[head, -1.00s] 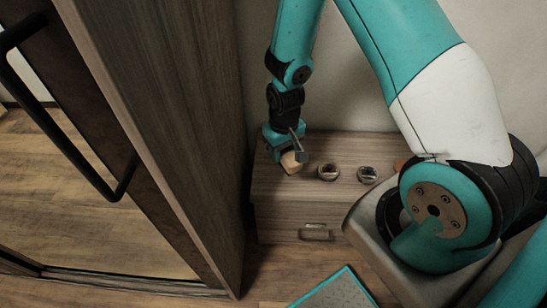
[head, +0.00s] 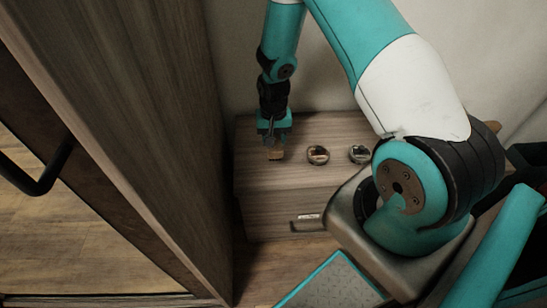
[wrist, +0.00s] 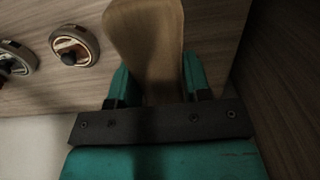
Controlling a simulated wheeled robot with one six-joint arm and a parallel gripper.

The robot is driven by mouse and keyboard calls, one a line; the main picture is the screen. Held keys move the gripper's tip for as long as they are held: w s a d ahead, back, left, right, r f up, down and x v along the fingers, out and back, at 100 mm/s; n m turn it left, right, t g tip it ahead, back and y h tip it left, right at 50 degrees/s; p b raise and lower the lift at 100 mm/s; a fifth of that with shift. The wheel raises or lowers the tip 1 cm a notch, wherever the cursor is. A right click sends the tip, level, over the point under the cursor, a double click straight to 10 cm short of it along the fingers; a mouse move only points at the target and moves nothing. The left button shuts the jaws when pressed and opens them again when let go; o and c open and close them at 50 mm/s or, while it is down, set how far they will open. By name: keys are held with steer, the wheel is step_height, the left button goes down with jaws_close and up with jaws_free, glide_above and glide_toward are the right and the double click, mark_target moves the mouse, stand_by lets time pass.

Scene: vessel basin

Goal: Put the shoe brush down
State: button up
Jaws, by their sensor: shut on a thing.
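The shoe brush (head: 275,154) has a light wooden body and shows just below my gripper (head: 274,139) in the head view. In the wrist view the brush (wrist: 148,40) stands out between the two teal fingers of my gripper (wrist: 155,85), which are shut on it. The brush is over the left part of a wooden cabinet top (head: 340,128). I cannot tell whether it touches that top. Its bristles are hidden.
Two round tins, one (head: 318,155) nearer the brush and one (head: 359,154) farther right, sit on the cabinet top. A tall wooden wardrobe side (head: 165,120) rises close on the left. A drawer handle (head: 306,222) is on the cabinet front. A wall stands behind.

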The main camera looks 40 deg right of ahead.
step_height(320, 180, down, 8)
steer(key=shift+r+b, duration=0.1)
steer(key=shift+b, duration=0.45)
steer(key=o, duration=0.8)
steer(key=shift+o, duration=0.2)
